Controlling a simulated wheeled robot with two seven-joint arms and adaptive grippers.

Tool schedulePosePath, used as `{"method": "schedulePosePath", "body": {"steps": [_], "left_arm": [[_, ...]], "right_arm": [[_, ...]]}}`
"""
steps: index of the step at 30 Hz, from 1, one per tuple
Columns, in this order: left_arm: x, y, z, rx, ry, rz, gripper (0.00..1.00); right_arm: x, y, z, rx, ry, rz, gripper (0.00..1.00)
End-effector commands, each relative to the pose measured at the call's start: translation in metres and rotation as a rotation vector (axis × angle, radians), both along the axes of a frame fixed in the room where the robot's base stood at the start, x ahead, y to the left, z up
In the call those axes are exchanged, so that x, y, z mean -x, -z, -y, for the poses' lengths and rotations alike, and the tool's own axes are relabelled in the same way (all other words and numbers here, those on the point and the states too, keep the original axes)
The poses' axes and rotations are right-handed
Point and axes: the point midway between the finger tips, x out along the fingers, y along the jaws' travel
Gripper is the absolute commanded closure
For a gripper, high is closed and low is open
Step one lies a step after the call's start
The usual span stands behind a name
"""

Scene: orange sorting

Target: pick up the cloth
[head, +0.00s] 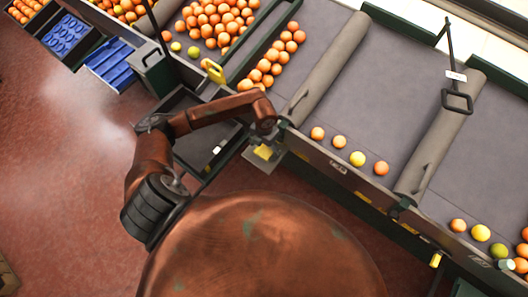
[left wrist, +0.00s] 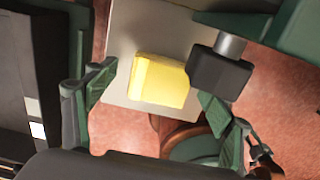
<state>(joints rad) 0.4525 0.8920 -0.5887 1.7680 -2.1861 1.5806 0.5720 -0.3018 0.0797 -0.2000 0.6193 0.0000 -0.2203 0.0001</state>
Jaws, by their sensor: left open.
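The cloth (head: 264,152) is a small folded yellow pad. It lies on a small grey shelf (head: 252,163) at the front side of the conveyor. In the left wrist view the cloth (left wrist: 158,82) lies on the pale shelf plate (left wrist: 120,45), just beyond my fingertips. My left gripper (left wrist: 155,108) is open and empty, with one finger on each side of the cloth's near end. In the head view my left gripper (head: 271,133) is over the shelf and partly hidden by its own wrist. My right gripper is not in view.
A dark block on a grey post (left wrist: 220,72) stands close right of the cloth. The conveyor (head: 375,80) carries oranges and yellow fruit along its front edge (head: 340,142). A dark open bin (head: 187,100) is left of the shelf. Red floor is free at left.

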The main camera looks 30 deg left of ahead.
Motion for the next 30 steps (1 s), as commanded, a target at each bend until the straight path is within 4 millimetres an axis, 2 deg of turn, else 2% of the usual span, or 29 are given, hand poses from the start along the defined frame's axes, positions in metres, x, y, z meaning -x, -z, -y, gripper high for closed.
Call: {"method": "schedulePosePath", "body": {"steps": [5, 26, 30], "left_arm": [[-0.0007, -0.0004, 0.0004, 0.0, 0.002, 0.001, 0.25], [-0.0008, -0.0007, 0.0009, 0.0, 0.002, 0.002, 0.73], [-0.0008, -0.0008, 0.0009, 0.0, 0.002, 0.002, 0.73]], "right_arm": [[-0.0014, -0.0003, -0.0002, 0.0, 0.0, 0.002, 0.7], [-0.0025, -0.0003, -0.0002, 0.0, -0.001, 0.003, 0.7], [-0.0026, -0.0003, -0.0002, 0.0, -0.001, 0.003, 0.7]]}}
